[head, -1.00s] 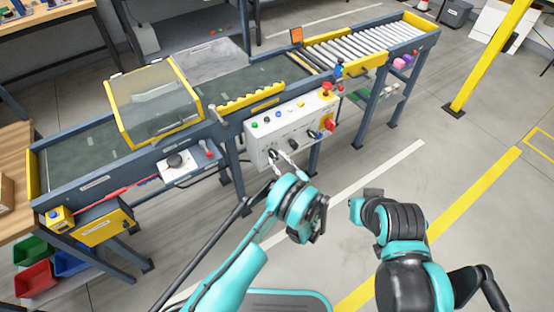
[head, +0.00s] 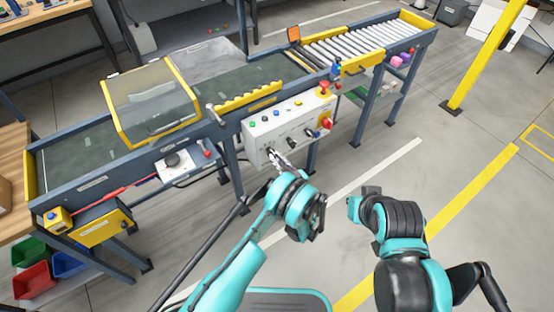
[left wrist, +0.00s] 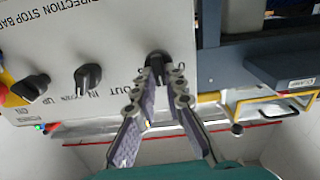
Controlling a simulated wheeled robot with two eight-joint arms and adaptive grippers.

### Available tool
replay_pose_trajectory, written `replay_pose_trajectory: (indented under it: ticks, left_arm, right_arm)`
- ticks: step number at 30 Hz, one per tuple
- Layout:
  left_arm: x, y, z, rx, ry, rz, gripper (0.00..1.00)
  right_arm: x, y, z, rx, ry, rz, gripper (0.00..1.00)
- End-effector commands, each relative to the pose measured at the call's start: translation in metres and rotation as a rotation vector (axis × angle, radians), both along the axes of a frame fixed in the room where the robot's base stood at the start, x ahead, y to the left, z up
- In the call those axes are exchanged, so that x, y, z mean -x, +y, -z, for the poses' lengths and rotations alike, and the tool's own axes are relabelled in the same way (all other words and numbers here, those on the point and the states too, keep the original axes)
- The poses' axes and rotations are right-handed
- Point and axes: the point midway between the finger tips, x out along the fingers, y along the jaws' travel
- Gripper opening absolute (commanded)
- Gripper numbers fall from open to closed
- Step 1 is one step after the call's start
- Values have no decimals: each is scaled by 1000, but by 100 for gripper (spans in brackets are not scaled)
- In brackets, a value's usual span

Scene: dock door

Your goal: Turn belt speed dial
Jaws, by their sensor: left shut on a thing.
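The white control panel (head: 262,140) is on the front of the conveyor and carries several black knobs and coloured buttons. My left gripper (head: 272,153) reaches the panel's lower left part. In the left wrist view, my left gripper (left wrist: 160,72) is shut on a black dial (left wrist: 157,58) near the panel edge, with a fingertip on each side. The fingers partly hide the dial, and its own label cannot be read. Beside it are a black IN/OUT knob (left wrist: 88,76) and another black knob (left wrist: 35,88). I cannot make out my right gripper; only my right arm shows.
A red mushroom button (head: 324,88) and a red rotary switch (head: 327,123) are at the panel's right side. A small white box with a black knob (head: 175,160) is farther left on the conveyor.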

Motion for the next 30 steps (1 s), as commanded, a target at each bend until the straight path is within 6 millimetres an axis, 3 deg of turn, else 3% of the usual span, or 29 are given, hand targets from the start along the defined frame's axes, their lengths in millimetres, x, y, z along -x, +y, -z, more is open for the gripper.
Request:
replay_pose_trajectory:
  ticks: [15,30]
  left_arm:
    - [-1,-1,0,-234,170,0,0]
    - [-1,-1,-1,-265,192,0,0]
  right_arm:
    - [0,0,0,0,0,0,0]
    - [0,0,0,0,0,0,0]
